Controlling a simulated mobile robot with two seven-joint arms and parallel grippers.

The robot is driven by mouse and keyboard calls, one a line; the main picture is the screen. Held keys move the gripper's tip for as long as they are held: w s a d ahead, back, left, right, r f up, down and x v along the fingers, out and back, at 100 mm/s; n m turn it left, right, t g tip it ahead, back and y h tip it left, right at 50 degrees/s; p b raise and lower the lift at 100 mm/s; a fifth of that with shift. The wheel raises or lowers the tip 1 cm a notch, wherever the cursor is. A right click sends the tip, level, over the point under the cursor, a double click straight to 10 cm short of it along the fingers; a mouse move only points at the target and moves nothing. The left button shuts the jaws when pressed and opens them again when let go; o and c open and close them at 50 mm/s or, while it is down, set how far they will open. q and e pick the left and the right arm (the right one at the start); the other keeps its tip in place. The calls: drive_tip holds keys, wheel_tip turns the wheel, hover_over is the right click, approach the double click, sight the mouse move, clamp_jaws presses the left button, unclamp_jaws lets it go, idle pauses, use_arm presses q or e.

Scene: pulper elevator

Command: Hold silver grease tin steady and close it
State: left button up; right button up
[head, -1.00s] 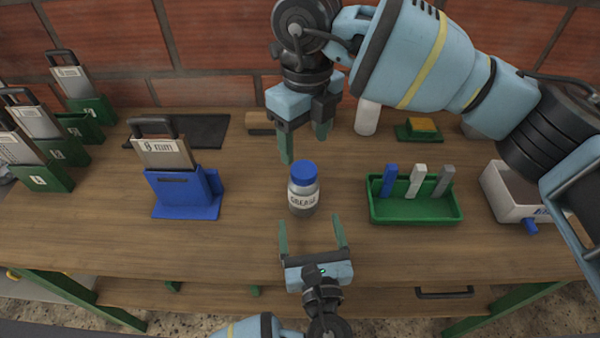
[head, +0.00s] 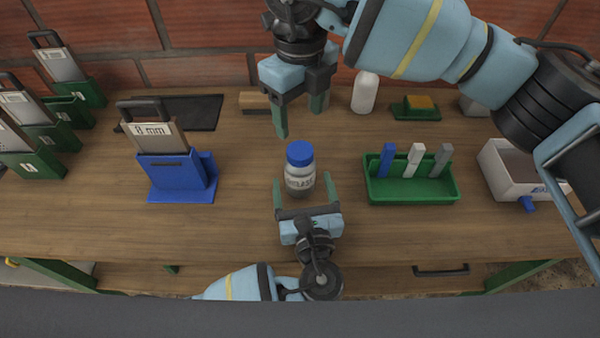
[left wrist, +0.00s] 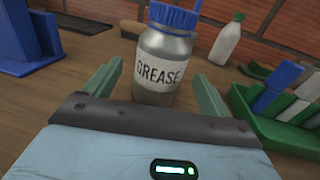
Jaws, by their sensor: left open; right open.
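The silver grease tin (head: 299,180) stands upright on the workbench, with a blue lid (head: 300,153) on its top and a white GREASE label. It also shows in the left wrist view (left wrist: 163,62), just beyond the fingers. My left gripper (head: 304,186) is open and low, with one finger on each side of the tin's lower front; I cannot tell whether they touch it. My right gripper (head: 299,118) is open and empty, pointing down above and behind the tin. How tightly the lid sits cannot be told.
A blue stand (head: 181,183) holding an 8 mm plate is to the left. A green tray (head: 412,193) with several coloured pieces is to the right, and a white box (head: 507,185) beyond it. A white bottle (head: 365,93) stands behind. Bench around the tin is clear.

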sight(302, 185)
use_arm(q)
drive_tip(key=shift+w+a, duration=0.15)
drive_tip(key=shift+w, duration=0.8)
drive_tip(key=shift+w+a, duration=0.15)
drive_tip(key=shift+w, duration=0.8)
clamp_jaws()
use_arm(e)
drive_tip(key=n, duration=1)
drive_tip(key=shift+n, duration=0.4)
drive_tip(key=n, duration=1.1)
drive_tip(key=shift+n, duration=0.4)
drive_tip(key=shift+f, duration=0.1)
